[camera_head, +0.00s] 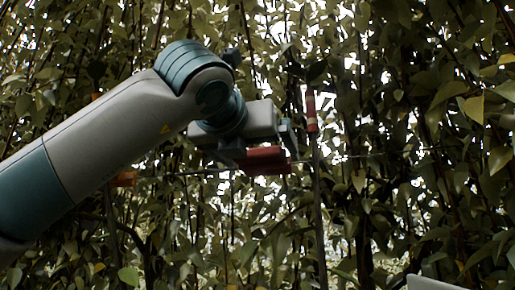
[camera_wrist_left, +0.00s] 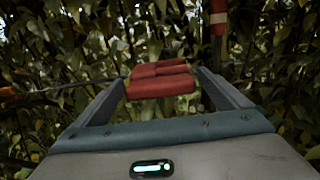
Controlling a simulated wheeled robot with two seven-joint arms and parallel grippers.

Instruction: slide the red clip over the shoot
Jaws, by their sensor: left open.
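My left gripper (camera_head: 268,152) is up against the foliage in the head view. Its two fingers stand apart in the left wrist view (camera_wrist_left: 162,80). The red clip (camera_head: 262,161) shows at the fingers in the head view. In the left wrist view the clip (camera_wrist_left: 160,89) lies between the fingers, with red pieces stacked behind one another. A narrow gap shows beside it on the left; contact on the right is unclear. I cannot single out the shoot among the many thin stems and leaves, nor tell whether the clip is around one. My right gripper is not in view.
A dark upright post with a red and white band (camera_head: 311,110) stands just right of the gripper; the band also shows in the left wrist view (camera_wrist_left: 218,18). A thin wire (camera_wrist_left: 65,87) runs sideways. An orange piece (camera_head: 123,179) is at left. Dense leaves fill the background.

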